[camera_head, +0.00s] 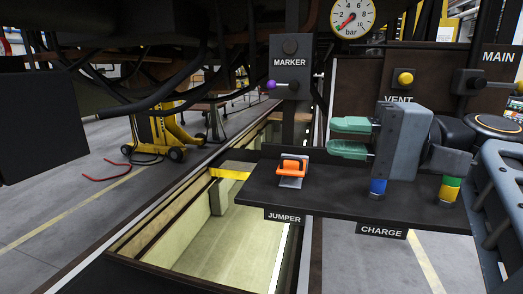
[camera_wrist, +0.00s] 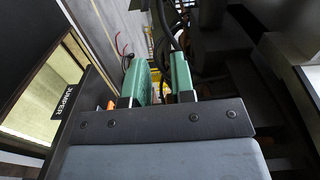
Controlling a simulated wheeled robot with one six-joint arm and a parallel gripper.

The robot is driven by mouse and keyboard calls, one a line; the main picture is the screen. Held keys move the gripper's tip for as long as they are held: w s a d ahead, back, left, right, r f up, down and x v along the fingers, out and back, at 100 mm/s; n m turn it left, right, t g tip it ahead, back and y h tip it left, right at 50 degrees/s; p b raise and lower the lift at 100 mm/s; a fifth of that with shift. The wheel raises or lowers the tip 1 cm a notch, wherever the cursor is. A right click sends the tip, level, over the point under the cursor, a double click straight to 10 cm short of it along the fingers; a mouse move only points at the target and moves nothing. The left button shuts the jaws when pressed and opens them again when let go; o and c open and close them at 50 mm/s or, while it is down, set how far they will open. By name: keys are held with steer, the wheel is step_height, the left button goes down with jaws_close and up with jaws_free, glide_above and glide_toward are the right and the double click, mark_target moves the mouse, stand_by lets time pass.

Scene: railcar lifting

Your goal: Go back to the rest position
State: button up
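My gripper (camera_head: 338,138) has two green fingers and a grey body. It is above the dark shelf (camera_head: 330,198), between the JUMPER and CHARGE labels, with its fingers pointing left in the head view. The fingers are apart with nothing seen between them. They also show apart in the wrist view (camera_wrist: 160,75). An orange piece (camera_head: 291,167) on a light holder sits on the shelf above the JUMPER label (camera_head: 284,217), left of and below the fingers. My gripper does not appear to touch it.
A MARKER panel (camera_head: 290,73) with a purple-ended lever, a VENT panel with a yellow knob (camera_head: 405,79), a MAIN lever (camera_head: 488,82) and a pressure gauge (camera_head: 352,17) stand behind. Dark hoses hang at upper left. A pit (camera_head: 235,245) lies below the shelf.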

step_height(320, 180, down, 14)
steer(key=w+m+h+p, duration=0.3)
steer(key=h+p, duration=0.5)
steer(key=h, duration=0.1)
steer(key=s+d+f+n+h+p, duration=0.4)
steer(key=f+n+h+p, duration=0.1)
steer(key=f+h, duration=0.3)
steer(key=shift+d+f+g+p, duration=0.4)
steer(key=shift+f+p, duration=0.5)
